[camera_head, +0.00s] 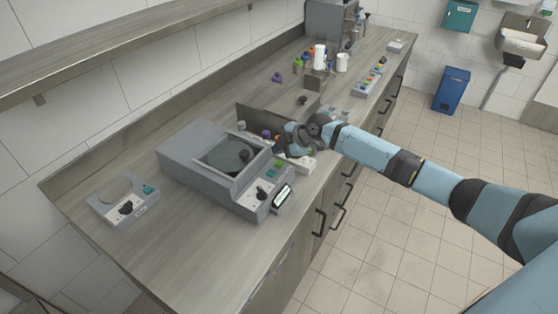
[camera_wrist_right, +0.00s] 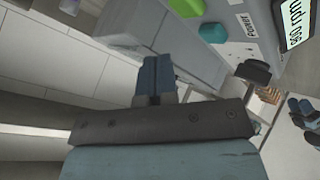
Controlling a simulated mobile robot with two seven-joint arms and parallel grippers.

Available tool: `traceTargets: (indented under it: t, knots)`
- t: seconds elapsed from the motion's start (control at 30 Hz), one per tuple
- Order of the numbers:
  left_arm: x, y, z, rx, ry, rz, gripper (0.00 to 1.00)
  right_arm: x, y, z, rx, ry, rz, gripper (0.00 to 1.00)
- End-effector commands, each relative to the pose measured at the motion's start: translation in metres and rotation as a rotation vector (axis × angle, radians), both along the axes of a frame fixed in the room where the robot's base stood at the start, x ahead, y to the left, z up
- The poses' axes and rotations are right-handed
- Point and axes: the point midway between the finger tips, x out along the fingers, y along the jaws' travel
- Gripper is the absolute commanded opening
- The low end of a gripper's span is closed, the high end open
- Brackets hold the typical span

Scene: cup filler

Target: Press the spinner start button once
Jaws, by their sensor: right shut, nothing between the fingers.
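The grey spinner (camera_head: 185,150) stands on the counter with a round dark bowl in its top. Its front panel carries a green button (camera_head: 278,163), a dark knob and a small tilted display (camera_head: 282,196). My right gripper (camera_head: 284,146) is beyond the panel in the head view, near the spinner's far corner. Its fingers (camera_wrist_right: 157,75) are shut and empty, apart from the button. My left gripper is not in view.
A smaller grey device (camera_head: 122,203) with a round plate and knob stands left of the spinner. Small coloured items and a white device (camera_head: 301,162) are by my right gripper. Bottles and white cups (camera_head: 320,56) stand farther back.

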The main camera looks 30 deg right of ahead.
Motion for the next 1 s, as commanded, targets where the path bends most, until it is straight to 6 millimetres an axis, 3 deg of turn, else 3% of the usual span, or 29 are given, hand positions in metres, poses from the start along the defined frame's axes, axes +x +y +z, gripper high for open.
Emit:
traceTargets:
  t: [0.23,1.0]
  knots:
    - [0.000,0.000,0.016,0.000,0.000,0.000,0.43,0.000,0.000,0.026,-0.001,0.001,0.001,0.00]
    - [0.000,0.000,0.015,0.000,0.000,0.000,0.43,0.000,0.000,0.026,0.000,0.001,0.001,0.00]
